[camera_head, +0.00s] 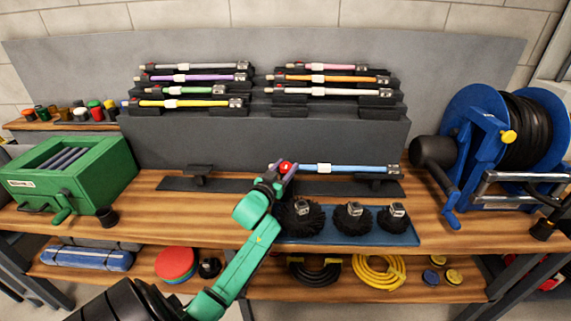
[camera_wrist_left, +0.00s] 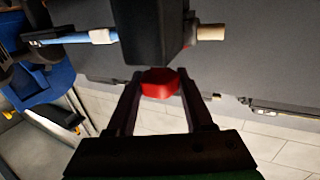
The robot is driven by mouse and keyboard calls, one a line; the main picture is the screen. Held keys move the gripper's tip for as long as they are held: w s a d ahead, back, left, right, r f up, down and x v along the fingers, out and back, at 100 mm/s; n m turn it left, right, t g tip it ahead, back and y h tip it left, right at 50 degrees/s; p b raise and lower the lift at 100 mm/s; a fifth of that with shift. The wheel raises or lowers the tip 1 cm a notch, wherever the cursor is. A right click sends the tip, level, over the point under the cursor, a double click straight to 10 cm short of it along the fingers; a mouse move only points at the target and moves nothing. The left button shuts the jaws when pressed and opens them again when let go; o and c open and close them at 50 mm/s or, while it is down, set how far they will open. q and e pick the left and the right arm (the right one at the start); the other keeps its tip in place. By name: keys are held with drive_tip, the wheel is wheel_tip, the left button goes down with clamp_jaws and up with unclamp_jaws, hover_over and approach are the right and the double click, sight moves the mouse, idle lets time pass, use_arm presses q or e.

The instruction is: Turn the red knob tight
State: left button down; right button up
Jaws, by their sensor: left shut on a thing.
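The red knob (camera_head: 285,167) sits at the left end of the blue rod (camera_head: 345,169), which lies level on a dark holder at the middle of the bench. My left gripper (camera_head: 281,170) is at the knob and shut on it. In the left wrist view the red knob (camera_wrist_left: 160,83) is between the two dark fingers, against a black block, with the blue rod (camera_wrist_left: 75,40) running off to the left. The gripper hides part of the rod's left end in the head view. My right gripper is not in view.
Several coloured rods (camera_head: 200,78) rest on a stepped dark rack behind. Black round brushes (camera_head: 352,216) stand on a blue mat below the rod. A green box (camera_head: 100,166) is at left, a blue hose reel (camera_head: 480,120) at right.

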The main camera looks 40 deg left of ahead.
use_arm(q)
drive_tip(key=c, duration=0.7)
unclamp_jaws()
drive_tip(key=o, duration=0.4)
drive_tip(key=shift+f, duration=0.1)
drive_tip(key=shift+w, duration=0.15)
drive_tip(key=shift+s+d+f, duration=0.1)
drive_tip(key=shift+s, duration=0.45)
drive_tip(key=b+v, duration=0.1)
drive_tip(key=v, duration=1.2)
drive_tip(key=shift+s, duration=0.25)
